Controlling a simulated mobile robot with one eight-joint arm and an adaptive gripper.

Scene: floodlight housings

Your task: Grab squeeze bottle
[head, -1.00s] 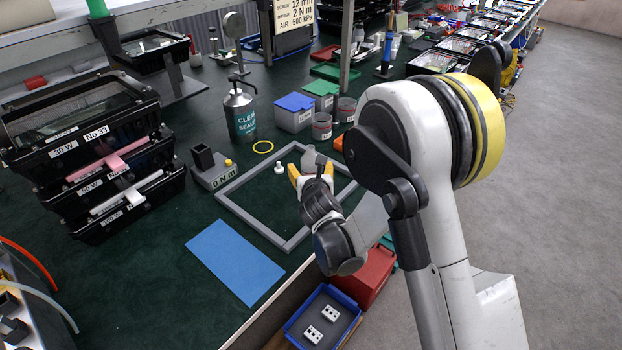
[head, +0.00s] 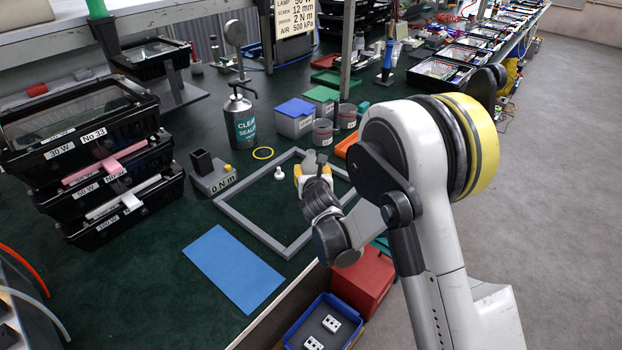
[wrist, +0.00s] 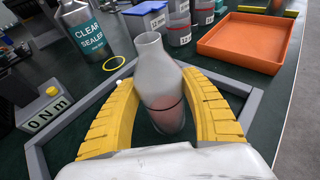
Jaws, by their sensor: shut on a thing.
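The squeeze bottle (wrist: 158,75) is a translucent grey bottle with an open neck and a dark line around its lower body. It stands upright inside the grey square frame (head: 252,232) on the dark green bench. My gripper (wrist: 160,90) has its yellow fingers shut on the bottle's body from both sides. In the head view my gripper (head: 313,172) hides most of the bottle, and only its pale top (head: 309,158) shows.
A small white piece (head: 279,174) stands inside the frame, left of my gripper. An orange tray (wrist: 248,42), grey cups (head: 322,132), a Clear Sealer can (head: 240,122) and a yellow ring (head: 263,153) lie beyond. A blue mat (head: 232,268) lies left of the frame.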

